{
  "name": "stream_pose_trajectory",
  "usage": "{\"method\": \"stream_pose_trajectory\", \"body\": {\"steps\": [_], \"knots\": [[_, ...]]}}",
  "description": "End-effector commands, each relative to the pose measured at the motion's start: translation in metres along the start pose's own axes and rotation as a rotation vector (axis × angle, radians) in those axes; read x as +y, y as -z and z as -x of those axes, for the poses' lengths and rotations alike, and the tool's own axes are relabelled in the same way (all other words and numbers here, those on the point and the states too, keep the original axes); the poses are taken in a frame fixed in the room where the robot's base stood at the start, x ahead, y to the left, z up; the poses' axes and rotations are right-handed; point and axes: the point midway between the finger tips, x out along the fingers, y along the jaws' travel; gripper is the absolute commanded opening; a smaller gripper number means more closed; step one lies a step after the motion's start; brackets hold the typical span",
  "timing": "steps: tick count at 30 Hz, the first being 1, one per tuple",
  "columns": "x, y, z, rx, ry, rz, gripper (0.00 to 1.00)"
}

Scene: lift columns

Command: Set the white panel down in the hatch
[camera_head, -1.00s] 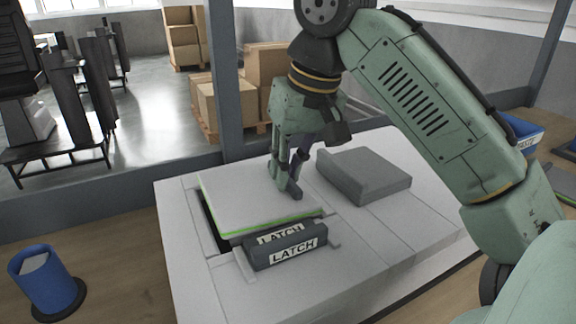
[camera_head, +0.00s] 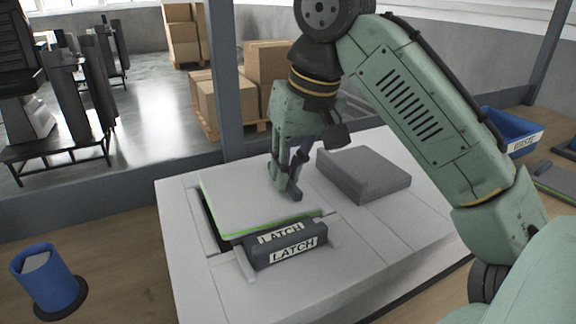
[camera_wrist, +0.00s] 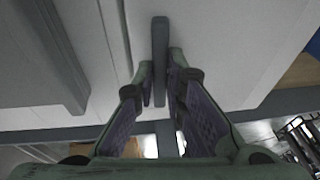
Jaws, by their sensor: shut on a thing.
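The white panel (camera_head: 240,200), with a bright green edge strip, lies over the hatch opening (camera_head: 208,222) in a pale bench. A dark gap shows along its left side, and its front edge looks raised beside the latch. I cannot tell whether it is fully seated. My gripper (camera_head: 291,190) is at the panel's right side, shut on the panel's grey bar handle. In the wrist view this handle (camera_wrist: 160,50) stands between my fingers (camera_wrist: 160,90), above the white panel surface (camera_wrist: 225,50). A dark grey latch (camera_head: 290,246), marked LATCH, sits along the panel's front edge.
A grey block with a raised lip (camera_head: 365,174) lies on the bench right of my gripper. A blue cup-like container (camera_head: 50,285) stands at lower left. A blue bin (camera_head: 512,130) is at far right. Grey frame posts and cardboard boxes (camera_head: 265,75) are behind.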

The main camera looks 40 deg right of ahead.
Motion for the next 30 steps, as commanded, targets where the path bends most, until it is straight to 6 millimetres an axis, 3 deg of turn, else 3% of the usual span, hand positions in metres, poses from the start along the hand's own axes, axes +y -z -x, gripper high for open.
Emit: {"method": "stream_pose_trajectory", "body": {"steps": [28, 29, 30], "knots": [[0.0007, -0.0010, -0.0042, 0.000, 0.000, 0.000, 0.00], [0.0007, -0.0010, -0.0042, 0.000, 0.000, 0.000, 0.12], [0.0007, -0.0010, -0.0042, 0.000, 0.000, 0.000, 0.14]]}}
